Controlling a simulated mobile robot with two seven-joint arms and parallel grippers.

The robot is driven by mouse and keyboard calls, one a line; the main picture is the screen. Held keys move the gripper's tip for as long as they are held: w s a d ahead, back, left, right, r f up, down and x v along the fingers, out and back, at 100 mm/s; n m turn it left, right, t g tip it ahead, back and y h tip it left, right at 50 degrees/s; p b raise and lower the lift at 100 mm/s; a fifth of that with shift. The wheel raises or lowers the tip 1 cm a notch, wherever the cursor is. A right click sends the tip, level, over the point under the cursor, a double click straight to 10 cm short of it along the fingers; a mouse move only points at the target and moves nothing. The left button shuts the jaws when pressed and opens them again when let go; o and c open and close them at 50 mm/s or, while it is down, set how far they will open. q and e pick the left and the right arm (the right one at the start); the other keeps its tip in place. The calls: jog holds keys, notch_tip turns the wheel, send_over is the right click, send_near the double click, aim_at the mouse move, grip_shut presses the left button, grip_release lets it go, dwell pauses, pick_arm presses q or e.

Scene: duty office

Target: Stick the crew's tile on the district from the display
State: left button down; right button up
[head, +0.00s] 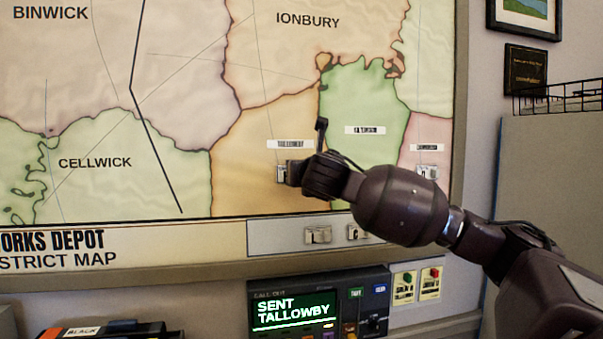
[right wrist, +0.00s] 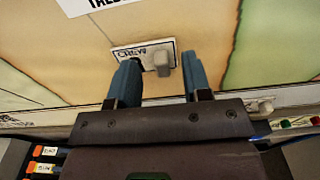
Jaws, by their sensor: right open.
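The wall map (head: 95,90) has an orange Tallowby district (head: 240,180) with a white name strip (head: 290,144). A small pale tile (head: 281,173) sits on that district below the strip. In the right wrist view this tile (right wrist: 127,54) is white with dark lettering I cannot read and a pale grip knob (right wrist: 162,62). My right gripper (head: 304,153) is at the map beside the tile. Its blue fingers (right wrist: 161,76) are open, apart on either side of the knob. The display (head: 294,308) reads "SENT TALLOWBY". My left gripper is out of view.
A pale strip (head: 280,236) under the map carries tiles (head: 318,235), partly hidden by my right arm. Another tile (head: 428,172) is on the pink district. A control panel (head: 376,300) and a grey cabinet (head: 550,160) stand nearby, with a wire tray (head: 560,97) on top.

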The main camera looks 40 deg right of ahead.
jog(key=b+v, duration=0.1)
jog(key=v, duration=0.8)
jog(key=shift+s+b, duration=0.15)
jog(key=shift+b, duration=0.2)
jog(key=shift+a, duration=0.1)
jog(key=w+a+f+m+t+y, duration=0.45)
jog(key=w+f+m+y, duration=0.2)
jog(key=m, duration=0.25)
jog(key=a+f+m+g+y, duration=0.15)
jog(key=f+m, duration=0.25)
jog(key=f, duration=0.8)
jog(key=a+f+m+g+y, duration=0.1)
jog(key=a+f+m+y, duration=0.3)
jog(key=f, duration=0.8)
jog(key=s+a+f+m+g+h, duration=0.1)
jog(key=s+f+m, duration=0.35)
jog(key=f, duration=0.55)
jog(key=s+a+f+m+g+h, duration=0.1)
jog(key=s+a+f+m, duration=0.15)
jog(key=s+f, duration=0.45)
jog(key=s+a+f+m+g+h, duration=0.1)
jog(key=s+a+f+m, duration=0.1)
jog(key=s+f, duration=0.5)
jog(key=s+a+f+m+g, duration=0.2)
jog(key=s+f+m, duration=0.1)
jog(key=s+f, duration=0.4)
notch_tip(320, 180, down, 2)
jog(key=shift+a+f+h, duration=0.25)
jog(key=shift+h, duration=0.15)
